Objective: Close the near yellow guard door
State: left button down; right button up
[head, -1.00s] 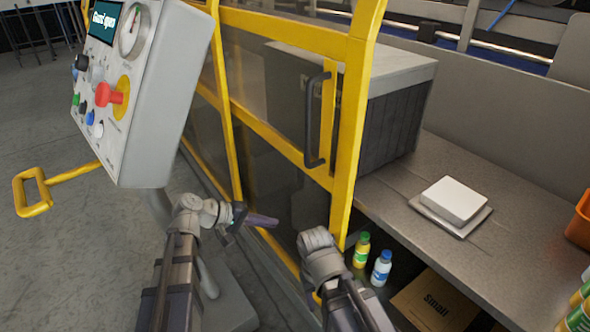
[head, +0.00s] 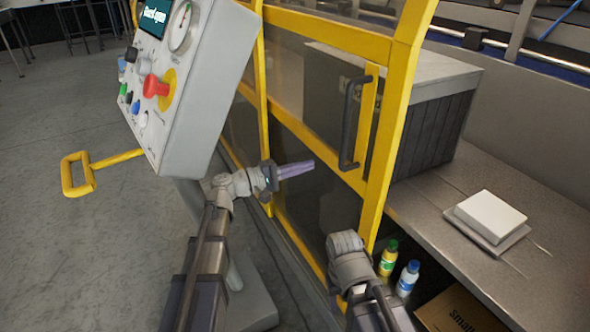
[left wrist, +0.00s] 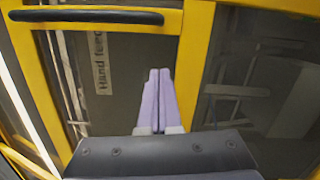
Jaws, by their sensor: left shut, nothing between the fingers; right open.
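The near yellow guard door (head: 320,148) has a yellow frame, a see-through panel and a black upright handle (head: 347,130) near its right edge. The control box screen (head: 155,20) reads "Guard open". My left gripper (head: 308,166) is shut and empty, with its purple fingers in front of the panel, left of and below the handle. In the left wrist view the closed fingers (left wrist: 158,98) point at the panel, and the handle (left wrist: 85,16) lies at the upper left. My right wrist shows low beside the door's lower right corner; its fingers are hidden.
The control box (head: 205,85) stands left of the door, with a yellow bar handle (head: 78,175) jutting out. Right of the door are a grey worktop (head: 440,222) with a white block (head: 490,216), and two bottles (head: 388,258) below it. Open floor lies at left.

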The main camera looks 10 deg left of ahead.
pick_arm(q)
jog(key=d, duration=0.6)
jog(key=shift+s+d+r+p, duration=0.3)
jog(key=shift+d+r+p, duration=0.1)
jog(key=shift+s, duration=0.15)
